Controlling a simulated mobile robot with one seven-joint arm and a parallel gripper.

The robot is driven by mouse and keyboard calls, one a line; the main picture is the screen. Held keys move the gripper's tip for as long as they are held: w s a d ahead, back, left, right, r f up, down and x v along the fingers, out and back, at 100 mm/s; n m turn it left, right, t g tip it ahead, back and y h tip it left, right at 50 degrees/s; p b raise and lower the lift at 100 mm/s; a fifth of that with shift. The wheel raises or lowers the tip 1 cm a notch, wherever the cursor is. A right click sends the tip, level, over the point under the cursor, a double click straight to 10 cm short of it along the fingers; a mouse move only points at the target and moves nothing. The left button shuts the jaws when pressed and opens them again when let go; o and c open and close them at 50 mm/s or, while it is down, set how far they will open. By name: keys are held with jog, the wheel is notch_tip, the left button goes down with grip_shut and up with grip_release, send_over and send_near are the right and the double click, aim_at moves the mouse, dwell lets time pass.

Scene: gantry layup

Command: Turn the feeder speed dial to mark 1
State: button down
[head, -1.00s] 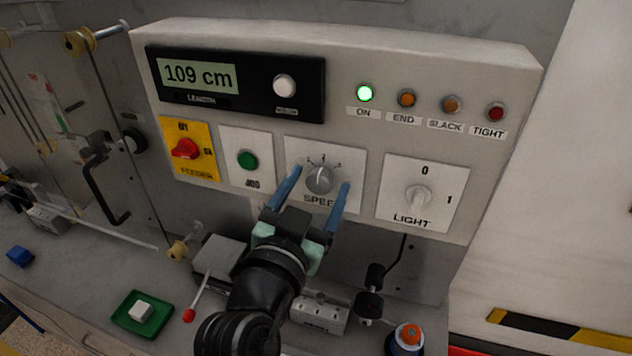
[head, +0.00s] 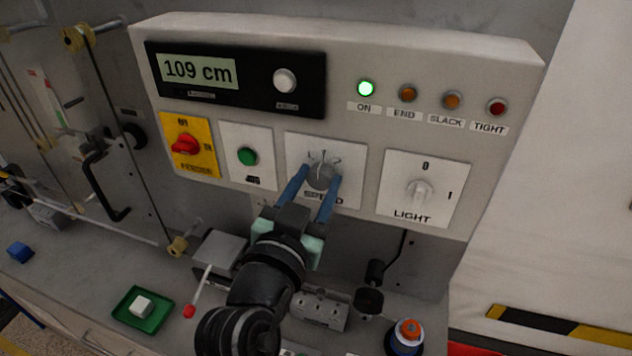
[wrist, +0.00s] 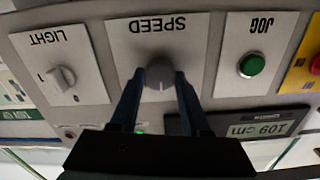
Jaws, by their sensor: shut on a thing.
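The feeder speed dial (head: 321,176) is a round grey knob on a white plate marked SPEED, in the middle of the control panel. It also shows in the wrist view (wrist: 159,74), where the panel appears upside down. My gripper (head: 322,183) reaches up from below with its two blue fingers on either side of the dial, shut on it. In the wrist view the fingertips (wrist: 158,80) flank the knob. Marks fan out above the dial, but their numbers are too small to read, and I cannot tell which one it points at.
The LIGHT switch (head: 419,195) is to the right of the dial, the green JOG button (head: 247,157) and red FEEDER switch (head: 185,144) to the left. The display (head: 198,72) reads 109 cm. The ON lamp (head: 366,88) glows green. A green tray (head: 124,318) lies on the bench.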

jog(key=n, duration=0.4)
jog(key=shift+p, duration=0.3)
jog(key=shift+n+p, duration=0.55)
jog(key=shift+n, duration=1.75)
jog(key=shift+c, duration=1.9)
grip_release()
jog(key=shift+a, duration=0.1)
jog(key=b+v, duration=0.4)
jog(key=v, duration=0.9)
jog(key=shift+b, duration=0.3)
